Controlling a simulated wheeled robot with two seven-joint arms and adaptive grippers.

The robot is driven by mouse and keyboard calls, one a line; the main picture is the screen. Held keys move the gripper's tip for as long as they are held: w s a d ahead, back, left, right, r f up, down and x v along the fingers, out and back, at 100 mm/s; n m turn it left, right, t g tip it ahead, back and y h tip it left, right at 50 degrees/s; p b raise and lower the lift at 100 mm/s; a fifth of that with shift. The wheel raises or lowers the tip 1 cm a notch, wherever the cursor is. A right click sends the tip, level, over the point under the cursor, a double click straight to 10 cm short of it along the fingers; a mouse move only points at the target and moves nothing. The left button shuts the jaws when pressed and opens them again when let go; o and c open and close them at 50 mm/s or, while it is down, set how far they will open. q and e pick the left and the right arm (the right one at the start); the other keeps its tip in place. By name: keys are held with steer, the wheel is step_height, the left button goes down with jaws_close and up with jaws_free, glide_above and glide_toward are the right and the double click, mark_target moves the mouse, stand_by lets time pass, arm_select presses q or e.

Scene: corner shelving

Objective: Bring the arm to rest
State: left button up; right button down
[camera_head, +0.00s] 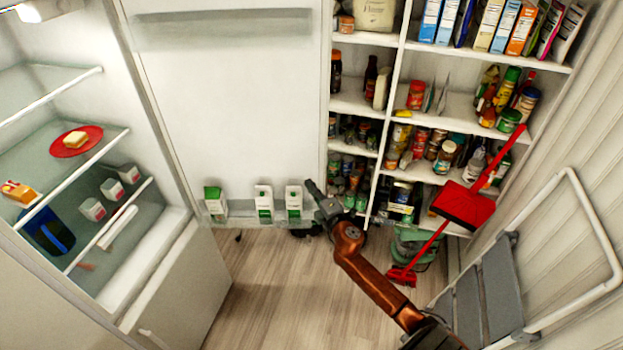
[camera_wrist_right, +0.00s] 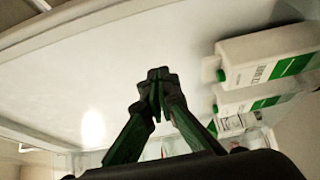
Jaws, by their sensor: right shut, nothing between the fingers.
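My right arm reaches in from the lower right in the head view, and its gripper (camera_head: 318,200) is in front of the lower part of the white fridge door. In the right wrist view the fingers of the gripper (camera_wrist_right: 158,78) meet at their tips with nothing between them. They point toward a pale, smooth surface. My left arm and gripper are in neither view.
Several white-and-green cartons (camera_head: 264,203) stand on the door shelf beside my gripper, also seen in the wrist view (camera_wrist_right: 268,55). Stocked pantry shelves (camera_head: 460,107), a red dustpan (camera_head: 463,206) and a folded step ladder (camera_head: 500,286) are at right. An open fridge (camera_head: 85,140) is at left.

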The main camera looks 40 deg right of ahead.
steer(key=s+d, duration=0.1)
steer(key=s, duration=0.6)
steer(key=shift+s+d+f+b, duration=0.2)
steer(key=shift+s+d+b, duration=0.1)
steer(key=shift+s+d, duration=0.1)
steer(key=shift+f, duration=0.1)
